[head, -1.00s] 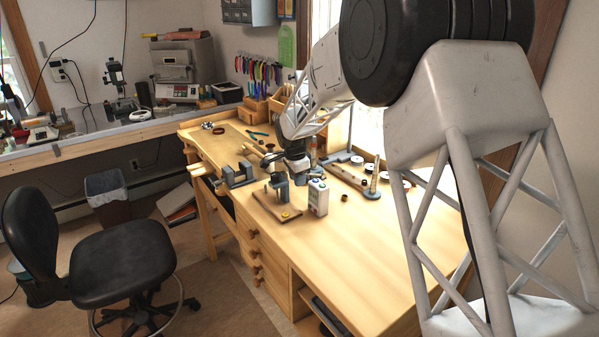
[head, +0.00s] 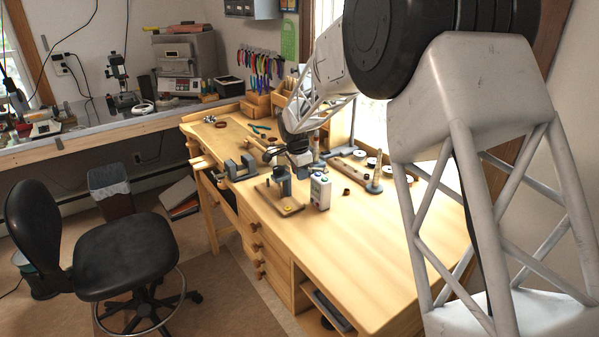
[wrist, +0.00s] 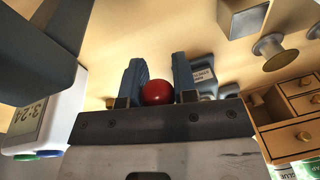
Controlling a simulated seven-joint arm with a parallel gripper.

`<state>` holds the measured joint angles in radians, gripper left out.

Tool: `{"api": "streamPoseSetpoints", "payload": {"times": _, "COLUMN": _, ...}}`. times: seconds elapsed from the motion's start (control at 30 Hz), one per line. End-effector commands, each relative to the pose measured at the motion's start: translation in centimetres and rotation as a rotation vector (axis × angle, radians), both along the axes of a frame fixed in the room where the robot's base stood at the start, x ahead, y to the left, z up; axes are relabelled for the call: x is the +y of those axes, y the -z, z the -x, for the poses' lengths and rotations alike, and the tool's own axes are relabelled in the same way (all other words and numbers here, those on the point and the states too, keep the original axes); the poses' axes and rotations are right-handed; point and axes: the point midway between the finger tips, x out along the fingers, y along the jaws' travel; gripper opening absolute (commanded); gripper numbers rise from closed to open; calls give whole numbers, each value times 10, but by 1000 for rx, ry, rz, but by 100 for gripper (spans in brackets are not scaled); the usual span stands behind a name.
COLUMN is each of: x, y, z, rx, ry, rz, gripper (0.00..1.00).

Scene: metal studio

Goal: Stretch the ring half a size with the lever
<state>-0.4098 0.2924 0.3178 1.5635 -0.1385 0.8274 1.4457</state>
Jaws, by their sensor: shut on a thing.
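A red ball knob (wrist: 157,92) sits between the two fingers of my gripper (wrist: 158,84) in the wrist view. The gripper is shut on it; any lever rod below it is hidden. In the head view my gripper (head: 299,160) is just above a dark upright tool (head: 282,180) on a small wooden base (head: 268,195). A small yellow piece (head: 289,207) lies on the base's front. I cannot make out the ring on the tool. Grey tool parts (wrist: 55,35) fill the upper left of the wrist view.
A white timer box (head: 320,190) stands close right of the tool; its display (wrist: 28,118) shows in the wrist view. A grey vise-like block (head: 240,168) is to the left. A ring mandrel on a stand (head: 375,175) is to the right. The front right bench is clear.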

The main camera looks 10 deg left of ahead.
Motion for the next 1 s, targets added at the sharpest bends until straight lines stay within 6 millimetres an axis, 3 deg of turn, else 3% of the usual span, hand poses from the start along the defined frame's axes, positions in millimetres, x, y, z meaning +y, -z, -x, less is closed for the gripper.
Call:
{"api": "streamPoseSetpoints", "payload": {"times": 0.27, "x": -4, "y": 3, "z": 0, "rx": 5, "ry": 3, "rz": 4, "gripper": 0}}
{"api": "streamPoseSetpoints", "payload": {"times": 0.3, "x": -4, "y": 3, "z": 0, "rx": 5, "ry": 3, "rz": 4, "gripper": 33}}
{"api": "streamPoseSetpoints", "payload": {"times": 0.4, "x": -3, "y": 2, "z": 0, "rx": 4, "ry": 3, "rz": 3, "gripper": 46}}
{"api": "streamPoseSetpoints", "payload": {"times": 0.77, "x": -1, "y": -2, "z": 0, "rx": 1, "ry": 1, "rz": 0, "gripper": 46}}
{"api": "streamPoseSetpoints", "payload": {"times": 1.0, "x": 0, "y": -20, "z": 3, "rx": -1, "ry": 0, "rz": 1, "gripper": 46}}
